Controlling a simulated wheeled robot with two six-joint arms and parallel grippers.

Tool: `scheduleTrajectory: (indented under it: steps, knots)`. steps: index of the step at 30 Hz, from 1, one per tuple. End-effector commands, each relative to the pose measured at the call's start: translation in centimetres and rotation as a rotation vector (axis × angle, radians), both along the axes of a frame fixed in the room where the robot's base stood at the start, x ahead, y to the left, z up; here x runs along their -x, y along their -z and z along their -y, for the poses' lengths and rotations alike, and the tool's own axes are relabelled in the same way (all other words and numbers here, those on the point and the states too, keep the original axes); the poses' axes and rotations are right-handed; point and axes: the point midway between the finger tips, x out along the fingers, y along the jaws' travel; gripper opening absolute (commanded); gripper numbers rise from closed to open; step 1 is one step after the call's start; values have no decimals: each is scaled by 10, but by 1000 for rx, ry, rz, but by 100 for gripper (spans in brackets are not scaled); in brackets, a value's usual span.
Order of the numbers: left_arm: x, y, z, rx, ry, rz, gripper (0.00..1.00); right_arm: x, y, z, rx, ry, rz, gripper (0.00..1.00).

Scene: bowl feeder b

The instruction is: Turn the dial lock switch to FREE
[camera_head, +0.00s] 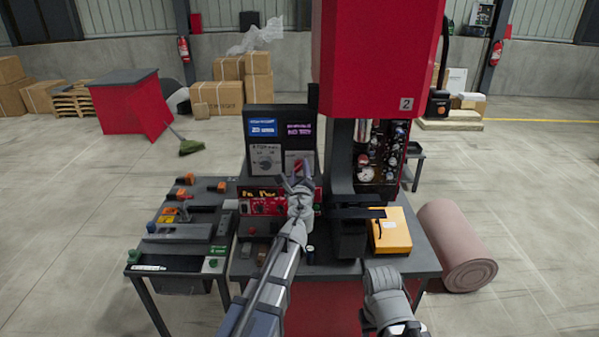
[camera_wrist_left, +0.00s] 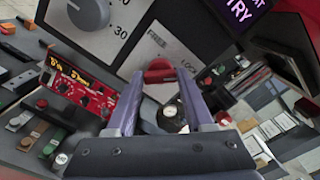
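The dial lock switch is a red knob (camera_wrist_left: 160,70) on a pale panel (camera_wrist_left: 152,50) printed FREE at left and LOCK at right. In the head view the red knob (camera_head: 298,165) shows small, just beyond my left gripper (camera_head: 296,182). In the left wrist view my left gripper (camera_wrist_left: 162,76) has its two fingers apart, with the knob between or just past the tips. I cannot tell whether they touch it. The knob's handle lies roughly level in the wrist picture. My right arm shows at the bottom of the head view, but its fingers cannot be made out.
A grey dial (camera_head: 266,163) sits on the panel to the left of the switch. A red control box (camera_head: 262,202) stands below. A tall red machine (camera_head: 378,50) rises close on the right, with a yellow box (camera_head: 390,230) on the table (camera_head: 420,262).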

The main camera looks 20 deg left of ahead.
Motion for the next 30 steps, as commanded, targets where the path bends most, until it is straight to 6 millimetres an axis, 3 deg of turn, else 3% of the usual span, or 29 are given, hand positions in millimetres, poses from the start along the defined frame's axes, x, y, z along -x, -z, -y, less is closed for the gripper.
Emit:
scheduleTrajectory:
  steps: [2,13,23,30]
  knots:
    - [0,0,0,0,0,0,42,0,0,0,0,0,0,50]
    - [0,0,0,0,0,0,1,0,0,0,0,0,0,50]
    - [0,0,0,39,0,11,0,0,0,0,0,0,0,50]
    - [0,0,0,186,0,54,0,0,0,0,0,0,0,50]
